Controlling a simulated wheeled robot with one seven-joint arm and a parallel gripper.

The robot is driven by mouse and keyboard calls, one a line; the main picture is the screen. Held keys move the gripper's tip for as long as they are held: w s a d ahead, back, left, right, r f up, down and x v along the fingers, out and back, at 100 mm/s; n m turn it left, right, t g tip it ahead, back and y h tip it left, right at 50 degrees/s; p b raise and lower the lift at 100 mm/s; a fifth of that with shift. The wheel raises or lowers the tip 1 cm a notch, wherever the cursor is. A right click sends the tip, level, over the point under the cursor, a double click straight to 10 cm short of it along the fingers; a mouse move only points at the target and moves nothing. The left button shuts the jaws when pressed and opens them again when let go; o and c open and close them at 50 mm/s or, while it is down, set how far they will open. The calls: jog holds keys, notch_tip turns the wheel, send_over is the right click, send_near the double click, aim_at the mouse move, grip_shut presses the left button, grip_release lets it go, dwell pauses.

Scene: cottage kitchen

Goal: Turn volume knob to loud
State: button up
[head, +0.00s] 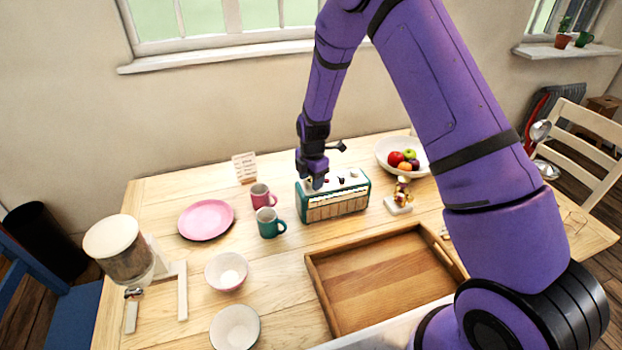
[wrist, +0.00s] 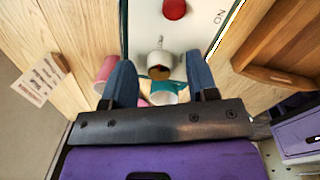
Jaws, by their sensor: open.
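A teal radio (head: 363,196) with a pale slatted front and white top panel stands on the table in the head view. Its white top (wrist: 142,25) fills the upper middle of the wrist view. A small knob (wrist: 160,60) with a brownish face and pale metal body stands near the panel's edge. A round red knob or button (wrist: 174,8) and the printed word "ON" are farther along. My gripper (wrist: 160,70) is open above the radio's left end, its blue fingers apart on either side of the small knob. I cannot tell whether they touch it. No volume marking is readable.
A pink mug (head: 262,196) and a teal mug (head: 269,223) stand close left of the radio. A wooden tray (head: 318,282) lies in front, a figurine (head: 400,197) to the right, and a fruit bowl (head: 384,150) behind right. A small card (head: 244,167) stands at the back.

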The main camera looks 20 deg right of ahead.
jog(key=shift+f, duration=0.1)
jog(key=c, duration=0.9)
